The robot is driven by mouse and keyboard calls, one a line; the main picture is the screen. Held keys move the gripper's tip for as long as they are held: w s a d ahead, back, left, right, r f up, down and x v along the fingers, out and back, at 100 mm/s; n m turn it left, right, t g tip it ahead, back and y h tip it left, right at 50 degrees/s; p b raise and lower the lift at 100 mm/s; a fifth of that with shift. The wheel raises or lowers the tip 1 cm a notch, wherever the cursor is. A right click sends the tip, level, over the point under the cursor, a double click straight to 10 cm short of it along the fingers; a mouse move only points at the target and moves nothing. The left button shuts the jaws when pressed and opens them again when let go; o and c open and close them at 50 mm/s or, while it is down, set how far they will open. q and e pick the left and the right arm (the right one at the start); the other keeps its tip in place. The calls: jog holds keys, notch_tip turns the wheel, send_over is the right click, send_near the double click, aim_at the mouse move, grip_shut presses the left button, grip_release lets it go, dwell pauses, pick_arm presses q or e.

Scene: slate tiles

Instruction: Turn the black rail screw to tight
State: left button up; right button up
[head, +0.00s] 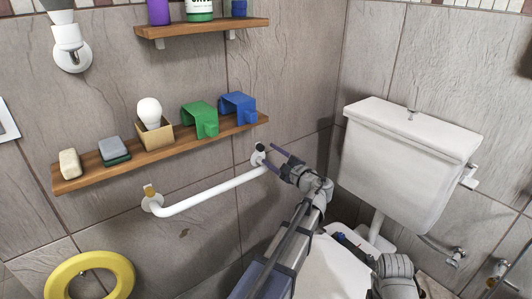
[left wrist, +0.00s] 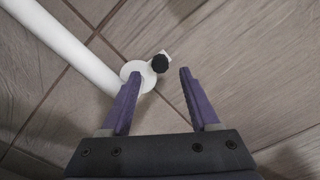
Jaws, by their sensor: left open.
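The white grab rail (head: 212,192) runs along the tiled wall below the lower shelf. The black rail screw (head: 259,148) is at its right end mount; in the left wrist view the black knob (left wrist: 160,63) sits at the edge of the white round flange (left wrist: 136,71). My left gripper (head: 270,155) is open at that mount. In the left wrist view its two purple fingers (left wrist: 161,73) stand apart, with the knob seen between the tips and no clear contact. A dark part of what looks like my right gripper (head: 346,241) shows over the toilet; its fingers are unclear.
A brass-coloured screw (head: 150,191) is at the rail's left mount. The wooden shelf (head: 165,153) above holds soaps, a bulb in a box and green and blue holders. The toilet cistern (head: 408,160) stands right of my left arm. A yellow ring (head: 120,265) is at lower left.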

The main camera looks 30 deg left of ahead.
pick_arm(q)
jog(key=v, duration=0.3)
jog(key=shift+d, duration=0.2)
dwell(0.3)
jog(key=s+d+f+n+g+h, duration=0.45)
jog(key=s+d+f+h, duration=0.45)
jog(key=s+d+f, duration=0.45)
jog(key=s+d+f+n+g+h, duration=0.1)
jog(key=s+d+f+n+h, duration=0.15)
jog(key=s+d+f, duration=0.4)
jog(key=s+d+f+n+g+h, duration=0.15)
jog(key=s+d+h, duration=0.25)
jog(key=d, duration=0.5)
notch_tip(320, 180, up, 28)
jog(key=p, duration=2.8)
jog(key=shift+s+d+r+m+p, duration=0.15)
jog(key=shift+s+d+m+p, duration=0.05)
jog(key=shift+d+m+p, duration=0.2)
jog(key=shift+a, duration=0.15)
